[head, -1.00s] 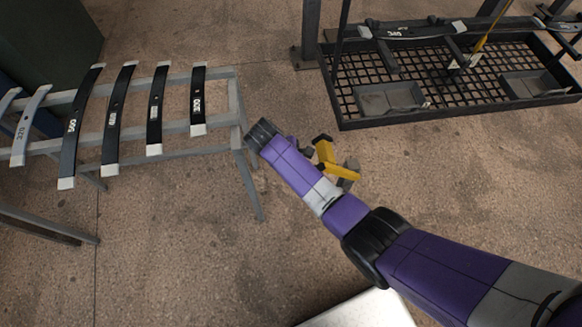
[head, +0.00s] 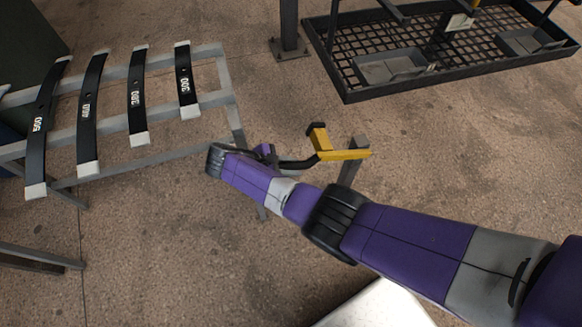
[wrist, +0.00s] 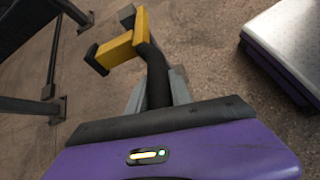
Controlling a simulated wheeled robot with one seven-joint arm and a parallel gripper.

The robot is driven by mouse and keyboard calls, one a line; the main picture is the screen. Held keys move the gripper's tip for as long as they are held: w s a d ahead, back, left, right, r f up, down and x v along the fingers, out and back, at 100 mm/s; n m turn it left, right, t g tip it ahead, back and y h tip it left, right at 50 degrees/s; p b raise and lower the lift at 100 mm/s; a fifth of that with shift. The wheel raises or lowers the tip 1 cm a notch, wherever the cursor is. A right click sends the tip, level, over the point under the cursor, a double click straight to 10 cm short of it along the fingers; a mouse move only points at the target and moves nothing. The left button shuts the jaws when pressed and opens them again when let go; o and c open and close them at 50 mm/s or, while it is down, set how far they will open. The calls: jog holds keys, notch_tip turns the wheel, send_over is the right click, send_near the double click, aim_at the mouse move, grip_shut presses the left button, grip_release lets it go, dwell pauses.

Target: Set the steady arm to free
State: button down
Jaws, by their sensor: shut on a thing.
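The steady arm has a yellow fork-like bracket (head: 340,155) and a black rod (head: 298,164), beside a grey post (head: 352,172). In the head view the rod runs left from the bracket to my gripper (head: 268,155). My gripper is shut on the rod; its fingers are mostly hidden by my purple wrist. In the wrist view the black rod (wrist: 157,78) rises from behind my gripper's dark edge to the yellow bracket (wrist: 122,48). The bracket's open side holds nothing that I can see. No free or locked marking is readable.
A grey rack (head: 228,95) with several black leaf springs stands at the left, close to my gripper. A black mesh-floored frame (head: 345,97) and a dark post (head: 289,28) stand at the back. Bare floor (head: 440,150) lies right of the steady arm.

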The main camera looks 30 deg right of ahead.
jog(key=shift+f, duration=0.15)
jog(key=c, duration=1.2)
grip_release()
jog(key=shift+o, duration=0.2)
notch_tip(320, 180, up, 20)
jog(key=p, duration=0.9)
